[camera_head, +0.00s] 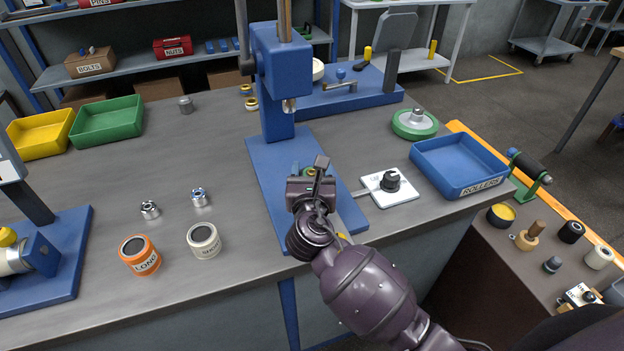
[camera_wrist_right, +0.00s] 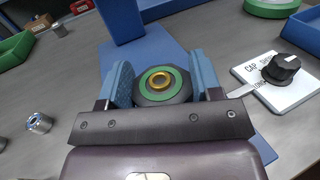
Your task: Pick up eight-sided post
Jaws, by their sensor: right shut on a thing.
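The eight-sided post (camera_wrist_right: 160,88) is dark, with a green ring and a gold-coloured centre on its top. It sits between the two blue fingers of my right gripper (camera_wrist_right: 164,84) in the right wrist view, and the gripper is shut on it. In the head view my right gripper (camera_head: 308,177) is over the blue base of the press (camera_head: 270,165) and hides most of the post. I cannot tell whether the post touches the base. My left gripper is not in view.
The press column (camera_head: 282,75) stands just behind my right gripper. A white plate with a black knob (camera_head: 390,182) is close on the right, beside a blue ROLLERS tray (camera_head: 458,166). Orange (camera_head: 139,255) and cream (camera_head: 204,240) cups stand left, with open grey bench between.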

